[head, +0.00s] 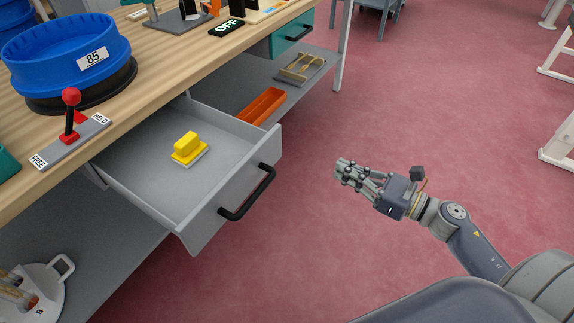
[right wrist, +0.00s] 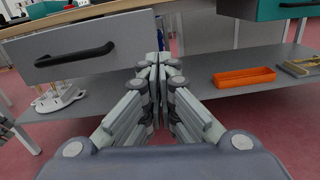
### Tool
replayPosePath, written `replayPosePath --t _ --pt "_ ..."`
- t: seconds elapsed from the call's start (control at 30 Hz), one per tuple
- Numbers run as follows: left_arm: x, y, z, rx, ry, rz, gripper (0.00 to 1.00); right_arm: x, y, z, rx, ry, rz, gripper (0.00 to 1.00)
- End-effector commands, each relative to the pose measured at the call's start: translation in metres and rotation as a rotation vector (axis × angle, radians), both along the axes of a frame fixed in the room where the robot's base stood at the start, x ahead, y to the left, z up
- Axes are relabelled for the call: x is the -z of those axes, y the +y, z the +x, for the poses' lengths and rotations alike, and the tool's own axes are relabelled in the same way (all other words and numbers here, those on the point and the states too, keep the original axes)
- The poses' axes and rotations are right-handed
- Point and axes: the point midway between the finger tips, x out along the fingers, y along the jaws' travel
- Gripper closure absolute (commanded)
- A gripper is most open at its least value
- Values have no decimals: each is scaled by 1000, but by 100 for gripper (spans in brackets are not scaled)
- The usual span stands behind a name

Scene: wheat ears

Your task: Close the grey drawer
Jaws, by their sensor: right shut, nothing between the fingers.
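The grey drawer (head: 225,205) is pulled out from under the wooden workbench in the head view, with a black bar handle (head: 247,193) on its front. A yellow brush-like block (head: 188,147) lies inside it. In the right wrist view the drawer front (right wrist: 125,43) and its handle (right wrist: 75,55) show at upper left. My right gripper (head: 341,170) is shut and empty, to the right of the drawer and apart from it. Its fingertips show in the right wrist view (right wrist: 158,62), near the drawer front's right edge in the picture.
On the bench stand a blue sieve (head: 60,50) and a red-knobbed lever (head: 70,115) on a FREE/HELD plate. An orange tray (head: 262,106) lies on the lower shelf. A teal drawer (head: 292,36) is farther along.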

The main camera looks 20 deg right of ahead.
Motion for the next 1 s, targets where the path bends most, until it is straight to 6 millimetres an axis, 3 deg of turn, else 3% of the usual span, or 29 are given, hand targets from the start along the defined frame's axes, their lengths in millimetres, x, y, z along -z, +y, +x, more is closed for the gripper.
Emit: replayPosePath --t 0.13,0.27,0.63,1.0 --pt "-8 1 -3 0 -7 0 60 -6 10 -3 -39 -53 -66 100" --pt "-9 1 -3 0 -6 0 60 -8 17 7 -42 -57 -70 100" --pt "-12 1 -3 0 -7 0 60 -9 58 59 -40 -55 -66 100" --pt "4 0 0 0 5 2 60 -9 89 100 -37 -53 -64 100"
